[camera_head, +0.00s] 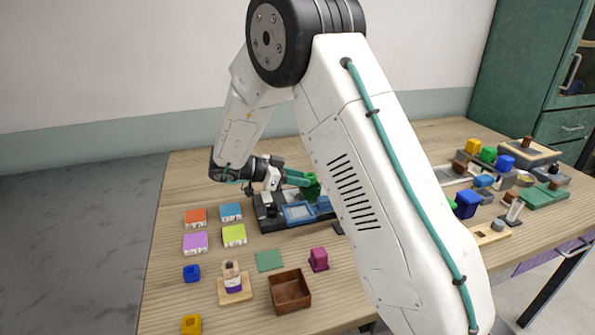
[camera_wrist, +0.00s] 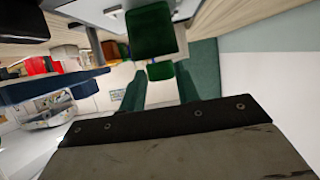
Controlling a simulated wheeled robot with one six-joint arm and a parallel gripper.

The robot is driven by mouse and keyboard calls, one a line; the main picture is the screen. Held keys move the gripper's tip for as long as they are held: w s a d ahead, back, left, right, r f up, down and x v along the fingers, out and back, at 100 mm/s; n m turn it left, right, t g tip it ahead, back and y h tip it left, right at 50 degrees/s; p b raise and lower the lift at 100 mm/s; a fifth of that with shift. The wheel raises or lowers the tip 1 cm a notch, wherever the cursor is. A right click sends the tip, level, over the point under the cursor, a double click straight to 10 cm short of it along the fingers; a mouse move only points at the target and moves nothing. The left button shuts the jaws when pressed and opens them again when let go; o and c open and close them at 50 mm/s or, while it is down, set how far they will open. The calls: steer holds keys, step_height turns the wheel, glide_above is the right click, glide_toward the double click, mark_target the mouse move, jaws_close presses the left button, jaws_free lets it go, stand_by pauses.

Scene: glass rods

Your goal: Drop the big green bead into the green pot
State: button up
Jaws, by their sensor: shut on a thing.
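My gripper (camera_head: 298,180) reaches out sideways above the dark rack with blue trays near the middle of the table. It is shut on a green piece (camera_head: 312,188), which looks like the big green bead; my arm partly hides it. In the wrist view my two dark green fingers (camera_wrist: 159,90) stand apart, with a dark green block (camera_wrist: 152,30) at their far end. A small green block (camera_head: 488,155) stands at the back right between a yellow and a blue one. I cannot tell which thing is the green pot.
The dark rack (camera_head: 268,222) stands under my gripper. Front left are coloured boxes (camera_head: 195,243), a brown open box (camera_head: 289,292), a magenta block (camera_head: 318,259) and a flat green square (camera_head: 269,260). The right side is crowded with blocks and trays. The table's far left is clear.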

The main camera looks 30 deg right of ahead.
steer(key=shift+f, duration=0.5)
